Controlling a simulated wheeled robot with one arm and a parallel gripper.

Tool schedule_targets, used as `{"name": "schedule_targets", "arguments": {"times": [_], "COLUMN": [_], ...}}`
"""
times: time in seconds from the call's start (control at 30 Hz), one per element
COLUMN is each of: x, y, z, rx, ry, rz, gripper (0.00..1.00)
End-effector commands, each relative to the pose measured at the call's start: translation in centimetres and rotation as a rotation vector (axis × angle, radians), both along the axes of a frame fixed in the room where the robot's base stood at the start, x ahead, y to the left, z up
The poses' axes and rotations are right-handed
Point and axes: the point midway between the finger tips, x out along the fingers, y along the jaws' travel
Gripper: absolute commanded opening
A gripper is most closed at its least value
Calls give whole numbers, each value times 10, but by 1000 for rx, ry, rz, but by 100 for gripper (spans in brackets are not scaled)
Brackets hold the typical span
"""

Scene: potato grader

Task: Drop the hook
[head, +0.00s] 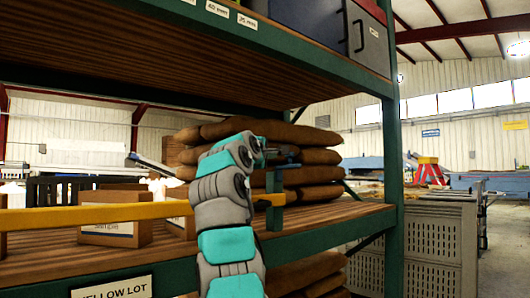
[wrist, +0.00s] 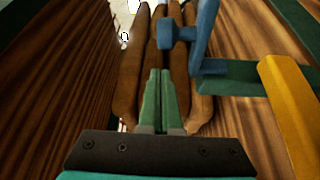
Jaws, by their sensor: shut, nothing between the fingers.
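A blue hook-like piece (wrist: 205,28) stands at the upper right of the wrist view, with short arms pointing left. It is beside a green bracket (wrist: 245,77) and the end of a yellow bar (wrist: 290,105). In the head view the yellow bar (head: 60,218) runs along the shelf front, passes behind my arm and reaches a green upright (head: 275,187). My gripper (wrist: 160,72) is shut and empty, its green fingers together, left of and below the blue piece, with no clear contact. In the head view my arm's end partly hides this area.
Stacked brown sacks (head: 318,157) lie on the shelf behind the gripper. Cardboard boxes (head: 112,212) stand left on the same shelf. The green rack post (head: 392,180) rises at right, with a grey slatted crate (head: 440,245) beyond it. An upper shelf (head: 130,55) overhangs.

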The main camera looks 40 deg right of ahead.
Motion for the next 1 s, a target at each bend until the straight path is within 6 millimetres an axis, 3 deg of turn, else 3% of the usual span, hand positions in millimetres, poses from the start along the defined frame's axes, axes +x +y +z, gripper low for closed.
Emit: {"name": "schedule_targets", "arguments": {"times": [0.4, 1.0], "x": [-24, -25], "y": [-5, -13], "z": [-2, -3], "rx": [-1, 0], "ry": [-3, -19], "rz": [0, -1], "gripper": [0, 0]}}
